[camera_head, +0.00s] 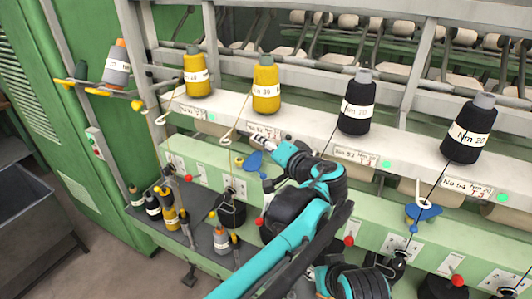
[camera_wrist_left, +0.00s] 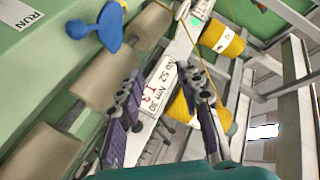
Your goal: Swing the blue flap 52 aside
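The blue flap 52 (camera_head: 252,161) hangs below the white rail, under the label No 52 (camera_head: 263,131). In the left wrist view the flap (camera_wrist_left: 110,28) is at the upper left, outside the fingers and apart from them. My left gripper (camera_head: 257,138) is at the rail in front of the label, just above and right of the flap. In the left wrist view its two fingers (camera_wrist_left: 160,85) are spread, with the label (camera_wrist_left: 160,88) showing between them and nothing held.
Yellow cones (camera_head: 266,88) and black cones (camera_head: 357,107) stand along the rail (camera_head: 310,125), with thin yarns running down. Another blue flap (camera_head: 423,212) hangs at the right. A lower shelf (camera_head: 190,218) carries small bobbins.

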